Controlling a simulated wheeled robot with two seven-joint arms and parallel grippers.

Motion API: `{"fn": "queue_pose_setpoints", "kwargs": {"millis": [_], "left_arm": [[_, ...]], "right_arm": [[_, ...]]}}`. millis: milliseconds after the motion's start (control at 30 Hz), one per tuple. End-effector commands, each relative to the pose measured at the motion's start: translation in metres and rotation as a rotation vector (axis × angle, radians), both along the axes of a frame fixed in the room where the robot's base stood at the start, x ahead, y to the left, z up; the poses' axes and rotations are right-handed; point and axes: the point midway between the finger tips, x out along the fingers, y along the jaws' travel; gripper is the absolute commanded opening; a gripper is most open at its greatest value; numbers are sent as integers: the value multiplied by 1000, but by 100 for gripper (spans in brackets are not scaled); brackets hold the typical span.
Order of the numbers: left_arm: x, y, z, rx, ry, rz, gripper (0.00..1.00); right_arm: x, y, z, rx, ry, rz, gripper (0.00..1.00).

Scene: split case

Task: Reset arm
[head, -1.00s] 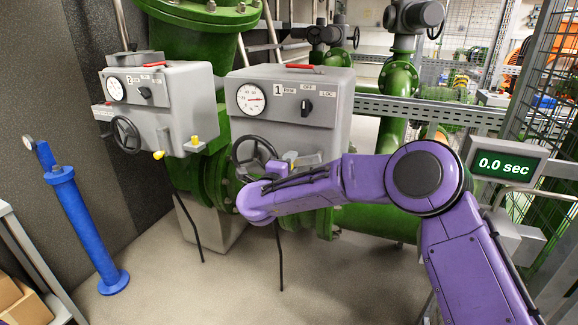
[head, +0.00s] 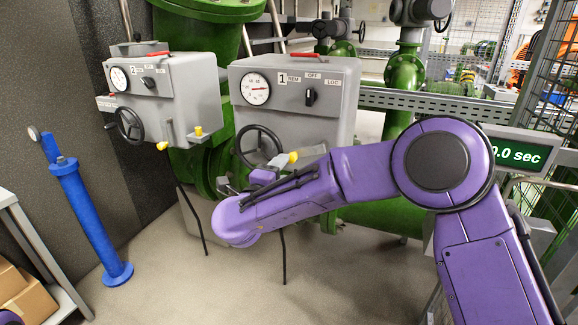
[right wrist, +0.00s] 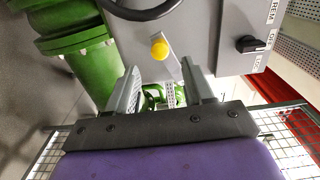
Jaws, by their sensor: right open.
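My right arm, purple, reaches in from the lower right in the head view, with its elbow bent in front of the valve units. My right gripper (right wrist: 160,88) is open in the right wrist view, with two grey fingers and nothing held between them. In the head view the gripper is mostly hidden behind my wrist. Beyond the fingers is unit 1's yellow knob (right wrist: 160,49), apart from them; it also shows in the head view (head: 291,157). Unit 1 (head: 318,125) is a grey box with a gauge, black selector (head: 310,96) and black handwheel (head: 258,146). My left gripper is out of view.
Grey unit 2 (head: 190,95) stands left of unit 1, with its own handwheel and yellow knob. A blue post (head: 88,215) stands at the left. A shelf with boxes (head: 25,295) is at lower left. A timer display (head: 522,154) and mesh fence are at right.

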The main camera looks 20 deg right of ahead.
Motion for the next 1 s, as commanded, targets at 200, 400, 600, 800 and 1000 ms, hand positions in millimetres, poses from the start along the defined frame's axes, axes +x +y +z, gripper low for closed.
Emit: {"fn": "queue_pose_setpoints", "kwargs": {"millis": [200,400,600,800,1000], "left_arm": [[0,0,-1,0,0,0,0],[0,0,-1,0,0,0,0],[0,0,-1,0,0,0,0],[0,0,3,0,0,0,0],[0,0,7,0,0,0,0]], "right_arm": [[-6,5,0,1,1,-2,52],[-6,5,0,1,1,-2,52],[2,17,-3,-44,33,85,52],[-27,25,-149,-376,465,461,52],[-131,-2,-298,-514,927,728,52]]}}
